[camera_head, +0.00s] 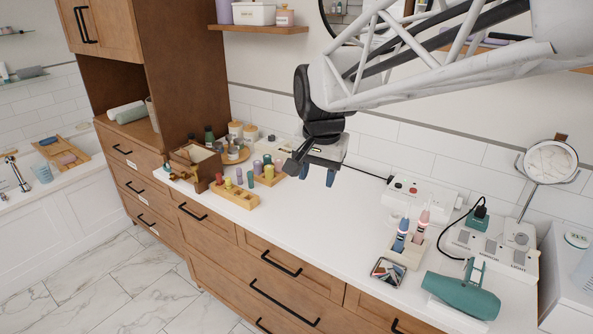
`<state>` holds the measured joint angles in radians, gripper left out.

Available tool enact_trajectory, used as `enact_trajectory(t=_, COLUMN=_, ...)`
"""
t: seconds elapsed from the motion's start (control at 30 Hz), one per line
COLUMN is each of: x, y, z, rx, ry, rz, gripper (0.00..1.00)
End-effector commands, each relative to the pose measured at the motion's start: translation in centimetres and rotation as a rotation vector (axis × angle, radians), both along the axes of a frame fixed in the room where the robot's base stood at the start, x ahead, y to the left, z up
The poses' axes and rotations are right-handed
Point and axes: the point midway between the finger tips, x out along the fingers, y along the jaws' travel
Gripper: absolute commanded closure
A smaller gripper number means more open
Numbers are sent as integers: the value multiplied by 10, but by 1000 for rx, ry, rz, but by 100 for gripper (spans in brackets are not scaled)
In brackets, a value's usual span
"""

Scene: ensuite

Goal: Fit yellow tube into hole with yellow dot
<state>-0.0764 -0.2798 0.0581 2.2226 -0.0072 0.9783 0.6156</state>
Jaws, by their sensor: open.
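A wooden block (236,199) near the counter's front edge holds small coloured pieces, one of them yellow (228,183). Behind it a second wooden holder (276,180) carries several upright tubes, including a yellow tube (269,172). Which of these holes bears a yellow dot is too small to tell. My gripper (318,174) points down with its two blue fingertips apart. It is open and empty, above the counter and to the right of the second holder. It touches neither holder.
A wooden box (195,163) stands left of the holders, with jars on a round tray (235,155) behind. The middle of the white counter (330,218) is clear. At the right are a toothbrush stand (407,246), a small tray (388,271) and a teal hair dryer (462,294).

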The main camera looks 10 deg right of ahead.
Motion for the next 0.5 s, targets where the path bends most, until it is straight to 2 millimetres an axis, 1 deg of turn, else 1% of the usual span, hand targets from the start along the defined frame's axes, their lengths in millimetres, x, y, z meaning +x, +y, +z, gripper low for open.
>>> enact_trajectory(t=0.03, x=-14, y=-4, z=-1, rx=-5, ry=-7, rz=27, gripper=52)
enact_trajectory(t=0.1, x=-32, y=-9, z=-3, rx=-14, ry=-13, rz=70, gripper=52)
enact_trajectory(t=0.27, x=-73, y=-18, z=-11, rx=-35, ry=-27, rz=170, gripper=52)
enact_trajectory(t=0.5, x=-133, y=-31, z=-29, rx=-70, ry=-47, rz=321, gripper=52)
